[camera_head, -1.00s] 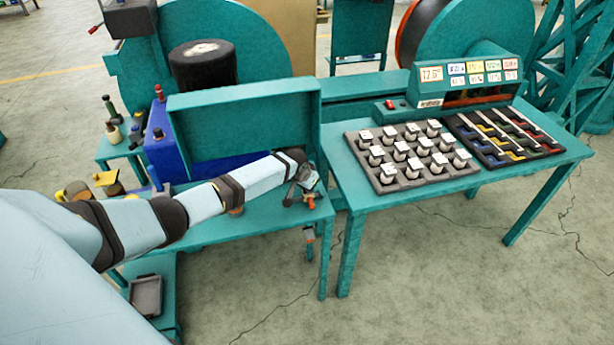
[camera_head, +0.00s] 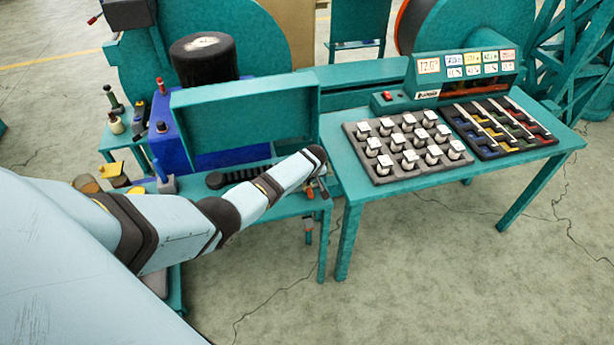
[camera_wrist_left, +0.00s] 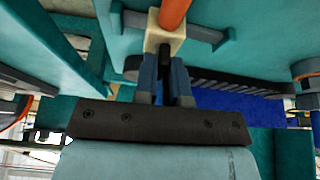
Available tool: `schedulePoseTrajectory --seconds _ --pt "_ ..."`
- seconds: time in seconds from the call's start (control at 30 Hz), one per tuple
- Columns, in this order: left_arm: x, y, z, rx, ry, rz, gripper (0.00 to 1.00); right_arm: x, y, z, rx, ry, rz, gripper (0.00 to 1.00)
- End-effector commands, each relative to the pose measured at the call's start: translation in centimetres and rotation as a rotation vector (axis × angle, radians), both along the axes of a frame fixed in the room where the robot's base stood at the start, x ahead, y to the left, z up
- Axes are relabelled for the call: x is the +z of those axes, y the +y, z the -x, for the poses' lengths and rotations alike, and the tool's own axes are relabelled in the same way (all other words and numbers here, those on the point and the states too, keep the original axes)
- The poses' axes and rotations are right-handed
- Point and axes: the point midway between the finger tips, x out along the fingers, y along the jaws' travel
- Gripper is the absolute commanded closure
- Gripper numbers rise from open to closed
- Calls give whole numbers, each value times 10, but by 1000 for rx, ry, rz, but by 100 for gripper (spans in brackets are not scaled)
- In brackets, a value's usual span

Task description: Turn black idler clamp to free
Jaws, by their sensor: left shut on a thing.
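In the left wrist view, my left gripper (camera_wrist_left: 166,70) is shut on a small black piece, which looks like the black idler clamp (camera_wrist_left: 165,54). The clamp sits against a cream block (camera_wrist_left: 152,40) with an orange cylinder (camera_wrist_left: 174,12) beyond it. The fingers hide most of the clamp, so I cannot tell its turn angle. My right gripper is in neither view.
A black ribbed strip (camera_head: 236,176) lies on the bench behind my arm. A teal upright panel (camera_head: 245,115) stands behind it. To the right, a teal table (camera_head: 400,192) carries a grey tray of white-topped pieces (camera_head: 378,176) and a display box (camera_head: 465,77).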

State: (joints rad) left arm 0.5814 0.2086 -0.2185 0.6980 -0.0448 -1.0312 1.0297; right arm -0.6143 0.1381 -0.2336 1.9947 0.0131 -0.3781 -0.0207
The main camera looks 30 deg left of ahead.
Motion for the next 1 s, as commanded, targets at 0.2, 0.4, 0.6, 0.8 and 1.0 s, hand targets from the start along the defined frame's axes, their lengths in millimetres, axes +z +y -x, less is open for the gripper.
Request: schedulePoseTrajectory --seconds 0.2,0.4,0.6,0.8,1.0 --pt "-2 -2 -1 193 1 3 100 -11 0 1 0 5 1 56" --pt "-2 -2 -2 336 0 2 100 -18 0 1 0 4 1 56" --pt "-2 -1 -2 433 0 1 100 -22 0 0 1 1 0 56" --pt "-1 -1 -2 484 0 1 100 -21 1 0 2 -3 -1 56" --pt "0 -1 -2 499 -1 0 100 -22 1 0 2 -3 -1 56"
